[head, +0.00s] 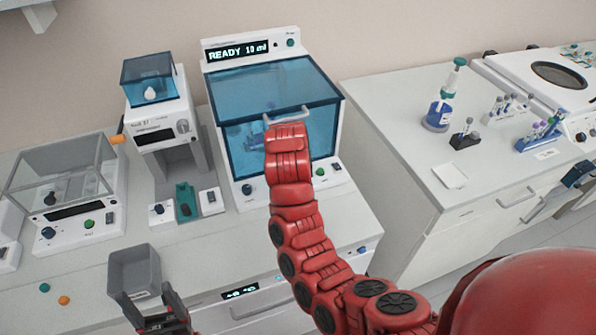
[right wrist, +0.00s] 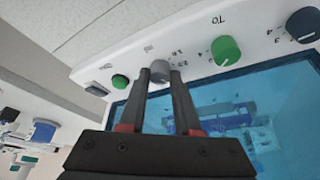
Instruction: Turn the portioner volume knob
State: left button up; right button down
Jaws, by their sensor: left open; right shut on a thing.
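The machine with the blue hood (head: 262,95) has a display reading "READY 10 ml" (head: 238,52). Its white front strip carries a dark blue knob (head: 247,189). The right wrist view shows a grey knob (right wrist: 160,70) on a white panel, beside printed numbers. My right gripper (right wrist: 162,82) is shut on this grey knob, one finger on each side. In the head view my red right arm hides that gripper and part of the strip. My left gripper (head: 152,315) is open at the bottom left, close to a grey open box (head: 135,272); contact is unclear.
In the right wrist view, a green button (right wrist: 120,81), a green knob (right wrist: 226,50) and a dark blue knob (right wrist: 303,25) flank the grey knob. A clear-covered device (head: 65,175) and a small blue-topped device (head: 160,115) stand left. Bare bench lies by the grey box.

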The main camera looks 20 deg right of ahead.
jog(key=m+h, duration=0.1)
jog(key=m, duration=0.2)
jog(key=shift+a+g, duration=0.1)
jog(key=shift+g, duration=0.3)
jog(key=shift+m+g+p, duration=0.3)
jog(key=shift+m+p, duration=0.1)
jog(key=shift+m, duration=0.5)
jog(key=c, duration=0.6)
grip_release()
jog(key=shift+w, duration=0.1)
jog(key=p+v, duration=0.3)
jog(key=v, duration=0.2)
jog(key=shift+a+r, duration=0.2)
jog(key=shift+a, duration=0.05)
jog(key=s+a, duration=0.6)
jog(key=a, duration=0.3)
jog(key=shift+s+a+f+b, duration=0.25)
jog(key=shift+a+f+b, duration=0.05)
jog(key=shift+a+b, duration=0.1)
